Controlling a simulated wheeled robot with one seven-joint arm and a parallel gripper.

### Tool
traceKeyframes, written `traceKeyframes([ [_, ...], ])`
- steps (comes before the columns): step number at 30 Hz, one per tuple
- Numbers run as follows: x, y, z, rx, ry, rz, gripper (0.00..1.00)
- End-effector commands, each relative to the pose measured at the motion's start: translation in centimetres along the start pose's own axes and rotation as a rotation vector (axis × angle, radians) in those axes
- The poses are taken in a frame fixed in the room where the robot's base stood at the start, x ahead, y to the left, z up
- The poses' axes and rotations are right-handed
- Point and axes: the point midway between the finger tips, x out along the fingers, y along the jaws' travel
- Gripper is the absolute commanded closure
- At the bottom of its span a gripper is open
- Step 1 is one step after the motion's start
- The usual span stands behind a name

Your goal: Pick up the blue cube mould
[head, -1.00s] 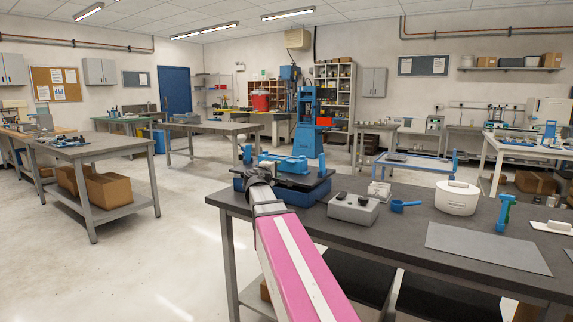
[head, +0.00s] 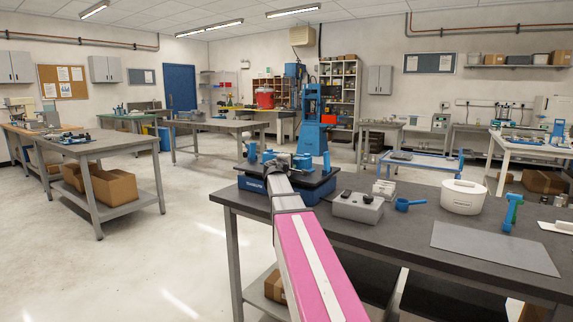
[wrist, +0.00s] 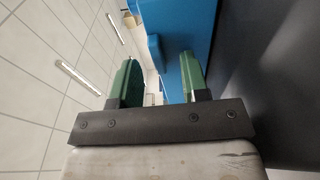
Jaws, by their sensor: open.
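The blue cube mould (head: 302,161) sits on a black-topped blue unit (head: 254,185) at the left end of the near bench. My arm's end covers its middle in the head view. My gripper (head: 281,160) is right at the mould in that view. In the wrist view, my gripper (wrist: 157,68) is open, its two green-padded fingers apart with nothing shut between them. A large blue face, apparently the mould (wrist: 203,22), lies ahead, behind and around the right finger. Whether a finger touches it I cannot tell.
On the near bench (head: 395,225), a grey box with black knobs (head: 357,207), a blue scoop (head: 409,205), a white tub (head: 463,197) and a grey mat (head: 495,247) stand to the right. Floor at left is clear.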

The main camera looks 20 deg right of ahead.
Motion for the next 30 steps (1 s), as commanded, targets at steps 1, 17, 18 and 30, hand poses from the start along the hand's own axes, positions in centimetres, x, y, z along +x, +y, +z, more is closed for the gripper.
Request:
traceKeyframes([
  [1, 0.49, 0.0, -0.05, 0.0, 0.0, 0.0, 0.58],
  [17, 0.45, 0.01, 0.05, 0.0, 0.0, 0.0, 1.0],
  [18, 0.45, 0.01, 0.05, 0.0, 0.0, 0.0, 1.0],
  [30, 0.44, 0.0, 0.05, 0.0, -0.001, 0.0, 1.0],
])
